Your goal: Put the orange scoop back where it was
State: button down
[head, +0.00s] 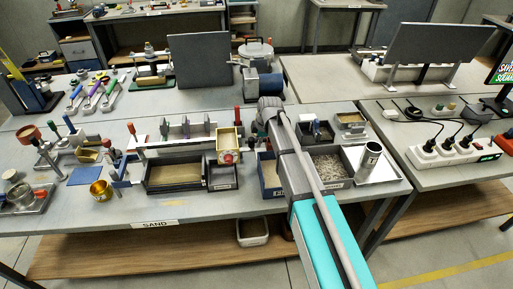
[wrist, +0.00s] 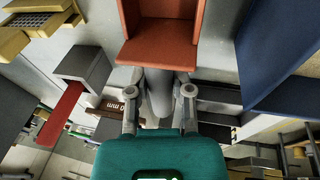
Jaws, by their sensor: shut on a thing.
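The orange scoop (wrist: 160,45), an open box-shaped scoop, is at the top centre of the wrist view. My gripper (wrist: 158,78) is shut on the near end of the scoop, with one finger on each side. The scoop is held in front of the gripper, and its grip end is partly hidden by the fingers. In the head view my arm reaches over the trays on the middle table, and my wrist hides the fingers and the scoop. I cannot tell from these views which spot is the scoop's original place.
A blue panel (wrist: 275,60) is close on the right in the wrist view.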

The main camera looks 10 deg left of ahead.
jog(key=shift+w+a+f+b, duration=0.1)
jog(key=shift+a+f+b, duration=0.2)
jog(key=shift+f, duration=0.25)
notch_tip(320, 180, down, 2)
jog(key=shift+d+f+b, duration=0.1)
jog(key=shift+f+b, duration=0.15)
jog(key=shift+b, duration=1)
jog(key=c, duration=0.5)
grip_release()
jog(key=shift+r, duration=0.15)
jog(key=p+v, duration=1.1)
jog(key=shift+d+r+p, duration=0.15)
jog(key=shift+r+p, duration=0.2)
